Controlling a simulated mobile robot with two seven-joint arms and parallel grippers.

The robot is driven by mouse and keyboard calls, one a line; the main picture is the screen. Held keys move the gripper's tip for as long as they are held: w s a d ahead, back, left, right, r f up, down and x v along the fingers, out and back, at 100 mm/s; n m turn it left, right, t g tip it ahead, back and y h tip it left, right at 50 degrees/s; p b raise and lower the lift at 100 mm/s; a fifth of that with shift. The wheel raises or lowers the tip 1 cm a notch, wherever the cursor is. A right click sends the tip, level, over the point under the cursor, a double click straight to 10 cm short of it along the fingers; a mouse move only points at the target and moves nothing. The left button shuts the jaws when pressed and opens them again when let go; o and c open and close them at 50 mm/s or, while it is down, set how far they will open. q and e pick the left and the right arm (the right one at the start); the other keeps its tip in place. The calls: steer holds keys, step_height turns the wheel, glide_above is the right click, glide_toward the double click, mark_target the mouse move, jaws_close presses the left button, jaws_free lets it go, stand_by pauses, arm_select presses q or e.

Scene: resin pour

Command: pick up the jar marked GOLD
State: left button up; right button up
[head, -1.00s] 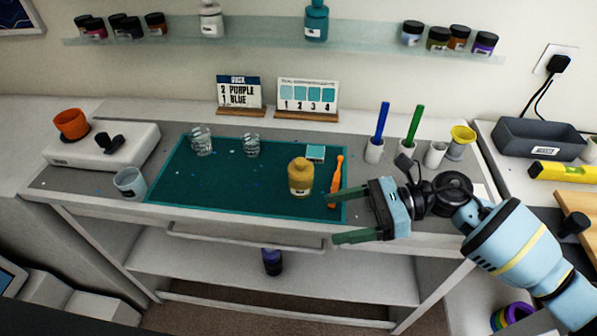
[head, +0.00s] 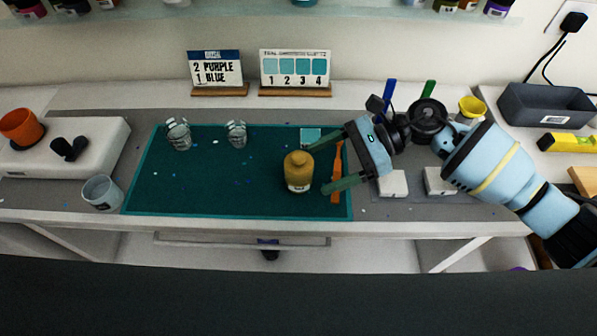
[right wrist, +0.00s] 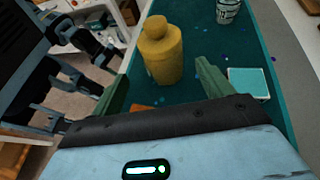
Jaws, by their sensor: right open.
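A gold-yellow jar (head: 298,168) with a rounded shoulder and a cap stands upright on the teal mat (head: 215,195). Its pale label is too small to read. My right gripper (head: 319,166) is open. Its green fingertips are just right of the jar in the head view, one toward the back and one toward the front. In the right wrist view the jar (right wrist: 162,52) stands ahead of the gripper (right wrist: 160,75), between the lines of the two fingers, with nothing held. My left gripper is not seen in the head view.
An orange tool (head: 338,170) lies beside the jar, under the open fingers. A small teal-topped block (head: 311,135) is behind the jar. Two clear cups, one (head: 178,134) and another (head: 236,133), stand at the mat's back. The mat left of the jar is mostly free.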

mark_target(299, 175)
steer(key=shift+a+f, duration=0.15)
steer(key=shift+a, duration=0.45)
steer(key=shift+s+a+f, duration=0.1)
steer(key=shift+a+f, duration=0.1)
steer(key=shift+a, duration=0.15)
steer(key=x, duration=0.1)
steer(key=p+x, duration=0.1)
steer(key=x, duration=0.1)
steer(key=shift+w+a+f, duration=0.15)
steer(key=shift+w+f, duration=0.05)
steer(key=shift+f, duration=0.05)
steer(key=shift+s+a+f, duration=0.15)
steer(key=shift+a+f, duration=0.1)
steer(key=shift+a, duration=0.15)
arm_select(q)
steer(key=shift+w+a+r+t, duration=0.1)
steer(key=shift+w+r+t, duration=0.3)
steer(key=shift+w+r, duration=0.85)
arm_select(e)
steer(key=shift+c, duration=0.9)
steer(key=c, duration=1.1)
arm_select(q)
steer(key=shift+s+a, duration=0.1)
arm_select(e)
steer(key=shift+r, duration=0.1)
